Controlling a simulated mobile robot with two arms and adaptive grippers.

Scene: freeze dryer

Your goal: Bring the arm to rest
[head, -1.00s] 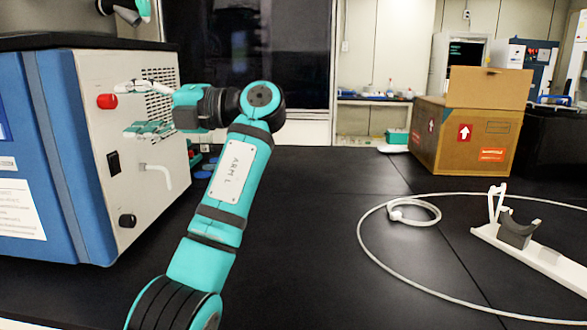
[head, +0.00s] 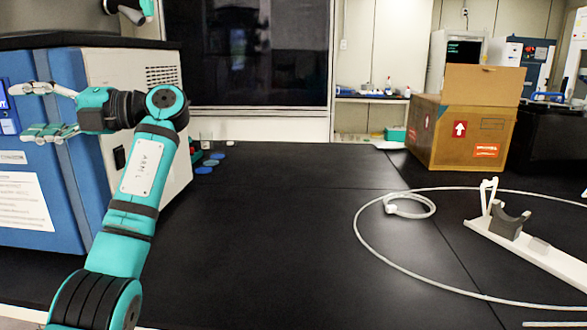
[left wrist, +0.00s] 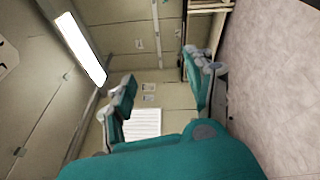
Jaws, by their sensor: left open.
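My left arm, marked ARM L, rises from the bottom left of the head view and bends left at its wrist. My left gripper (head: 42,110) is open and empty, with its fingers pointing left in front of the blue side of the freeze dryer (head: 75,185). In the left wrist view the two fingers of the gripper (left wrist: 160,92) stand apart with nothing between them.
The black bench (head: 270,230) is clear in the middle. A white hose (head: 365,245) lies looped at the right, near a white stand with a grey cradle (head: 508,225). A cardboard box (head: 465,125) stands at the back right. Small blue caps (head: 205,170) lie beside the freeze dryer.

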